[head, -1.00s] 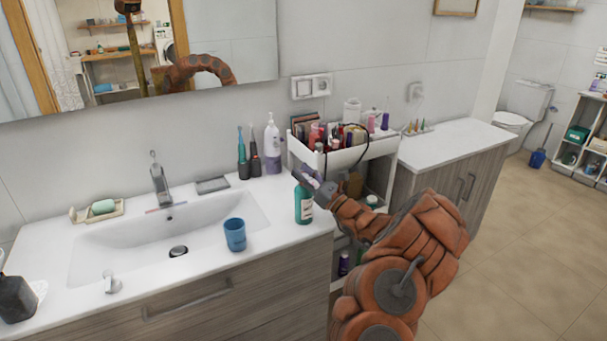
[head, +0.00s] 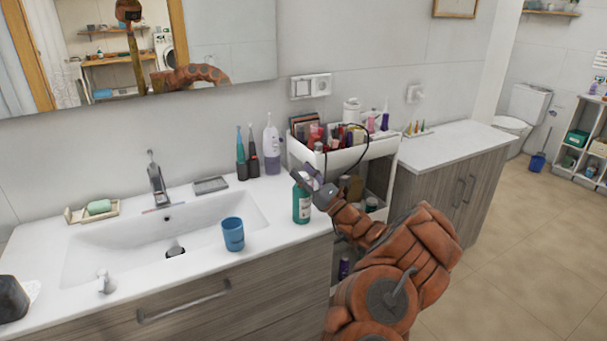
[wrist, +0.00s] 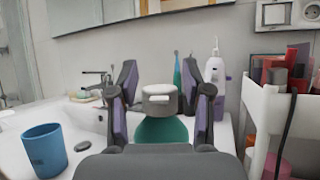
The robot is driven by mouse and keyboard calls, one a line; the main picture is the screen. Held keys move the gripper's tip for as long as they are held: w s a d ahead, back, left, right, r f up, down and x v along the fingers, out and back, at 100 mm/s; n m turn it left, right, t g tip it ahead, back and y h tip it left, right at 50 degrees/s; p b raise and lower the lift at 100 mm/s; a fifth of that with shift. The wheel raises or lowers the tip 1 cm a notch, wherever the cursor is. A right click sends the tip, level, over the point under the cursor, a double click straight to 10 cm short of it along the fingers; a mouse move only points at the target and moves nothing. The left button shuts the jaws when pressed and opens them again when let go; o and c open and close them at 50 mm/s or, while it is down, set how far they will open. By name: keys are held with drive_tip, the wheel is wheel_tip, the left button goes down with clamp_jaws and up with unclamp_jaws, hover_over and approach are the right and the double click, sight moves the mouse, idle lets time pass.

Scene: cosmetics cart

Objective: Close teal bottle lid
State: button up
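The teal bottle (head: 302,208) stands upright at the right end of the white sink counter, with a pale label on its side. In the wrist view the bottle's teal shoulder (wrist: 162,131) shows below its grey-white lid (wrist: 160,98). My gripper (head: 303,181) is at the top of the bottle and partly hides the lid in the head view. In the wrist view my gripper (wrist: 161,97) is open, with one dark, purple-padded finger on each side of the lid and gaps between them. I cannot tell whether the lid is fully shut.
A blue cup (head: 233,234) stands left of the bottle, near the sink basin (head: 110,249). Toothbrushes and a white-purple pump bottle (head: 271,148) stand behind. A white cart (head: 349,155) full of cosmetics is close on the right. The counter front between cup and bottle is clear.

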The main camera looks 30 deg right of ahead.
drive_tip(key=shift+o, duration=0.8)
drive_tip(key=v, duration=1.2)
